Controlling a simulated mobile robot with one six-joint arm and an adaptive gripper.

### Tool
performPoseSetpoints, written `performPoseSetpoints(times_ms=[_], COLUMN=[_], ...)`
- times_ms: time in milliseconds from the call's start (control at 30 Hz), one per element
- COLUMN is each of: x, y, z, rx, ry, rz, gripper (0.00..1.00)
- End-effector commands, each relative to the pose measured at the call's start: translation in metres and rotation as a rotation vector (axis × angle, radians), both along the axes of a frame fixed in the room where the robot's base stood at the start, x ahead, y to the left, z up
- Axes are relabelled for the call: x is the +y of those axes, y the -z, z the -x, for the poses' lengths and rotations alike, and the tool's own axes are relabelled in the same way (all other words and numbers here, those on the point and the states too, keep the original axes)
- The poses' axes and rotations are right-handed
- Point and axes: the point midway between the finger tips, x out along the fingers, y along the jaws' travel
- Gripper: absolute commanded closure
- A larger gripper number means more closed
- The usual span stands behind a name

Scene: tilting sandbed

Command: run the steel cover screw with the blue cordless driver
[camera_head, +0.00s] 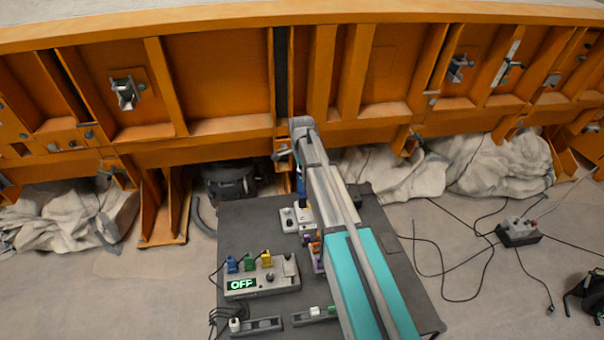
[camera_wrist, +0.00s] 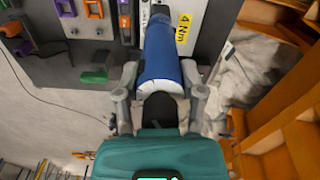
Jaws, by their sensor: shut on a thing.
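The blue driver (camera_wrist: 160,55) fills the middle of the wrist view, with a pale band and a dark lower part. My gripper (camera_wrist: 160,78) is shut on it, with a grey finger on each side. The driver's far end reaches over a light plate with a yellow "4 Nm" label (camera_wrist: 184,27). Its tip is not clear, so I cannot tell whether it touches anything. In the head view my arm hides the gripper, and only a sliver of blue (camera_head: 302,187) shows beside it. I cannot make out the steel cover screw in either view.
A dark table (camera_head: 235,215) carries a control box reading "OFF" (camera_head: 262,281), coloured connectors and a small pale fixture (camera_head: 296,219). An orange ribbed frame (camera_head: 215,75) stands behind. Cables and a power box (camera_head: 518,231) lie on the floor to the right.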

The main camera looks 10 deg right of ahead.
Motion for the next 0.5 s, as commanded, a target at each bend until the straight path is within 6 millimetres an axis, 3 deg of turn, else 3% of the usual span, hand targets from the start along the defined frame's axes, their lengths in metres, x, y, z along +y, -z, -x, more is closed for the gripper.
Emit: performPoseSetpoints(times_ms=[500], x=[0.001], y=[0.035], z=[0.000], rx=[0.000], ry=[-0.001], rz=[0.000], gripper=[1.00])
